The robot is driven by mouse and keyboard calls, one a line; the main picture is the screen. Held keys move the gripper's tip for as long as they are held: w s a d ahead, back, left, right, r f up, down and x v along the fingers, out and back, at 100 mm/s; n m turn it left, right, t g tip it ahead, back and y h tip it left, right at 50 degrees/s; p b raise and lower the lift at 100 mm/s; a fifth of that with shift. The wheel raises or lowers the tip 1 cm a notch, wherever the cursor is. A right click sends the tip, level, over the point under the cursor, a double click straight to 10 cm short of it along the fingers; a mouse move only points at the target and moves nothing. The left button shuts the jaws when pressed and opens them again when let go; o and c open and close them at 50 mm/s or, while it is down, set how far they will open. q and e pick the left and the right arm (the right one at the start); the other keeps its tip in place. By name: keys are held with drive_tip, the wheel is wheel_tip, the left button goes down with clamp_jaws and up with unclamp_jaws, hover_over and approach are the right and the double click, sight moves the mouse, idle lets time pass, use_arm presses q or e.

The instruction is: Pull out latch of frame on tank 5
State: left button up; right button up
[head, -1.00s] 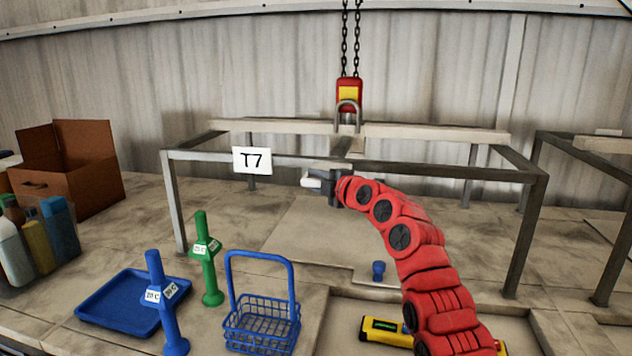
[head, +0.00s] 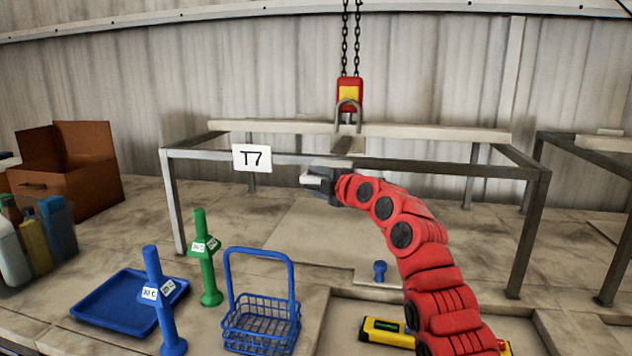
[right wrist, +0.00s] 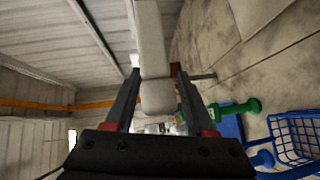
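A grey metal frame (head: 400,168) stands on the bench with a white sign reading T7 (head: 252,158); no sign reading 5 shows. My right gripper (head: 318,178) is at the frame's front rail, right of the sign, pointing left. In the right wrist view a pale grey bar with a blocky end (right wrist: 158,96), perhaps the latch, lies between the two dark fingers of the gripper (right wrist: 158,76). The fingers are apart, with narrow gaps seeming to show beside the block; contact is unclear. My left gripper is not in view.
A red hoist block (head: 350,94) hangs on chains above the frame. Blue basket (head: 262,325), green post (head: 205,260), blue post (head: 160,300) and blue tray (head: 110,303) stand front left. A yellow level (head: 390,333) lies at front. Another frame (head: 590,155) stands at right.

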drive_tip(key=shift+r, duration=0.15)
drive_tip(key=shift+s, duration=0.15)
drive_tip(key=b+v, duration=0.7)
drive_tip(key=v, duration=1)
drive_tip(key=shift+d, duration=0.15)
